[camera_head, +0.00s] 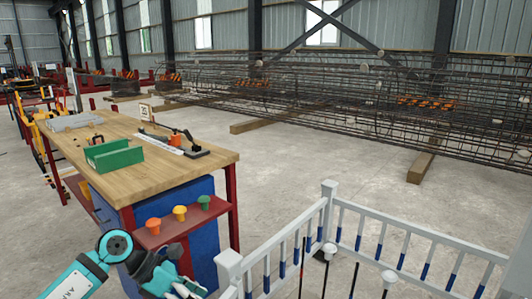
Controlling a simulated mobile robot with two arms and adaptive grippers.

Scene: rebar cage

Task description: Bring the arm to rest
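My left arm comes in at the bottom left, teal and white with a dark round joint. Its gripper (188,287) is low in the picture, in front of the blue cabinet under the workbench. It is dark and teal with pale finger parts, small and partly overlapped by itself. I cannot tell whether the fingers are open or shut, and I see nothing clearly held in them. It appears below the small red shelf and left of the white railing. My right arm and gripper are not in view.
A wooden-topped workbench (150,178) holds a green tray (114,156) and tools. Orange, yellow and green knobs (180,212) stand on the red shelf (165,235). A white railing (328,205) borders the lower right. A long rebar cage (330,90) lies behind, with open concrete floor between.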

